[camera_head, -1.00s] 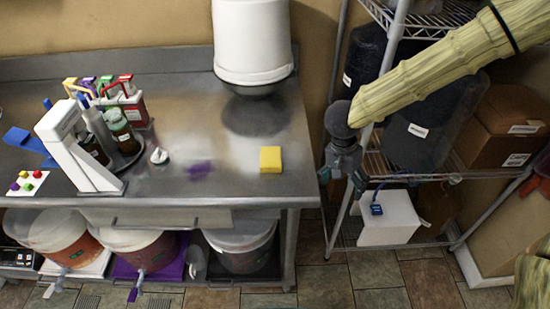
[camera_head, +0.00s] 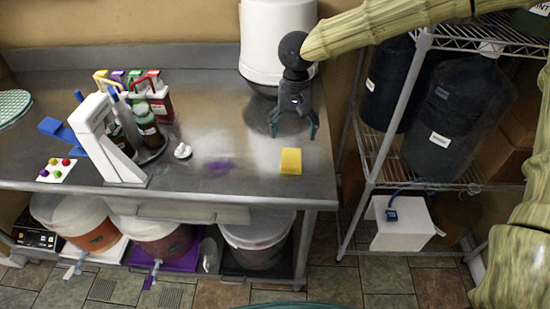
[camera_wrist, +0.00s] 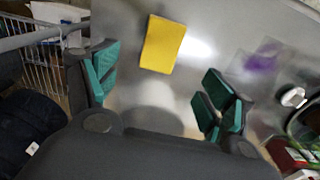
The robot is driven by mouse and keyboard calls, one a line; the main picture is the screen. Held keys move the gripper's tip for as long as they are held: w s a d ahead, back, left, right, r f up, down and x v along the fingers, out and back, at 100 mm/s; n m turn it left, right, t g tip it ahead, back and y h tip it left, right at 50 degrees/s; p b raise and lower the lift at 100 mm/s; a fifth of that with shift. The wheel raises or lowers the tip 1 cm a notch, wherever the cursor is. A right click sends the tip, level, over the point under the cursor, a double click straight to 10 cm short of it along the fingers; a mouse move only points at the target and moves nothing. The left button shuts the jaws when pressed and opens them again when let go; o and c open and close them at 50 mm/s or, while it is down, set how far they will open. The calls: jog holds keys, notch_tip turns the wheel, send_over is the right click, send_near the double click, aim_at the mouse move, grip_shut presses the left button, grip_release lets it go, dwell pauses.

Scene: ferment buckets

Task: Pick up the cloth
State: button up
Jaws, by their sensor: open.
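The cloth is a small yellow rectangle (camera_head: 291,161) lying near the front right corner of the steel table (camera_head: 225,125). In the wrist view the yellow cloth (camera_wrist: 162,44) lies flat between the lines of the two fingers, farther out than their tips. My gripper (camera_head: 293,128) is open and empty above the table, behind the cloth as the head view shows it. Its teal finger pads are spread wide in the wrist view (camera_wrist: 158,95). It is apart from the cloth.
A white bucket (camera_head: 270,45) stands behind my gripper. A wire shelf (camera_head: 440,184) stands right of the table.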

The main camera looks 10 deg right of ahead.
send_over(292, 157)
jog(key=f, duration=0.4)
jog(key=shift+w+a+f, duration=0.2)
jog(key=shift+f, duration=0.1)
jog(key=shift+s+d+f+p, duration=0.1)
jog(key=shift+f+p, duration=0.35)
jog(key=shift+f, duration=1.05)
jog(key=shift+s+d+f+p, duration=0.1)
jog(key=shift+f+p, duration=0.3)
jog(key=shift+f, duration=1.05)
jog(key=c, duration=1.1)
jog(key=shift+o, duration=0.2)
